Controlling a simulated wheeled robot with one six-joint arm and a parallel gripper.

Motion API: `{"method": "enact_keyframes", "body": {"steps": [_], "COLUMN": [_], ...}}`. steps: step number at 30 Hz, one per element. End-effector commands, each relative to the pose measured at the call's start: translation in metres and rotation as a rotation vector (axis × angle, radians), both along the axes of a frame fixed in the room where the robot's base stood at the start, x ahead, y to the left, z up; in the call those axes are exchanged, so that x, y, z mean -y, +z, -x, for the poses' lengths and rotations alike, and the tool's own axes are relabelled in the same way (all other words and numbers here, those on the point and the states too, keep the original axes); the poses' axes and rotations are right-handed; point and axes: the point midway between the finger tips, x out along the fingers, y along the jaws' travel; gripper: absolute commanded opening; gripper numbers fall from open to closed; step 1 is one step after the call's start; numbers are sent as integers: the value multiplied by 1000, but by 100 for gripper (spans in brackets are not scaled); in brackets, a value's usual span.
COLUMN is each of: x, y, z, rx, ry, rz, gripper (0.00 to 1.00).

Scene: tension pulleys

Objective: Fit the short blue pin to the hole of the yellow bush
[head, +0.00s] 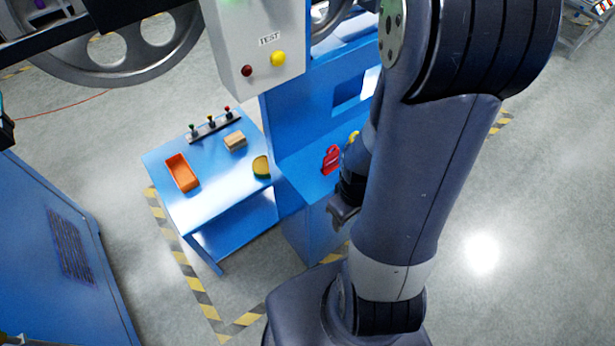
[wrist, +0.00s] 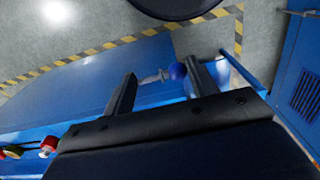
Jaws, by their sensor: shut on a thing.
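My gripper (wrist: 162,75) shows in the wrist view with its two dark fingers apart and a pin between them. The short blue pin (wrist: 177,71) has a round blue knob near the right finger and a thin metal shaft pointing left. My gripper is shut on it. In the head view my gripper (head: 343,210) is partly hidden by my arm, in front of the blue machine, and the pin cannot be made out there. A yellow part (head: 353,136), partly hidden behind my arm, shows at the machine; I cannot tell whether it is the yellow bush.
A blue table (head: 215,195) left of the machine (head: 295,135) holds an orange tray (head: 182,172), a wooden block (head: 235,140), a yellow-green rounded piece (head: 261,167) and a rack (head: 212,127) of coloured pins. A red padlock-shaped piece (head: 332,159) is at the machine. A grey TEST box (head: 255,45) hangs above.

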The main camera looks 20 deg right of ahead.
Motion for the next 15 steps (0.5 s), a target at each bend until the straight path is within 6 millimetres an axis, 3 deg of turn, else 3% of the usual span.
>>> {"method": "enact_keyframes", "body": {"steps": [15], "x": [-43], "y": [2], "z": [-131], "rx": [-1], "ry": [3], "rz": [0], "gripper": [30]}}
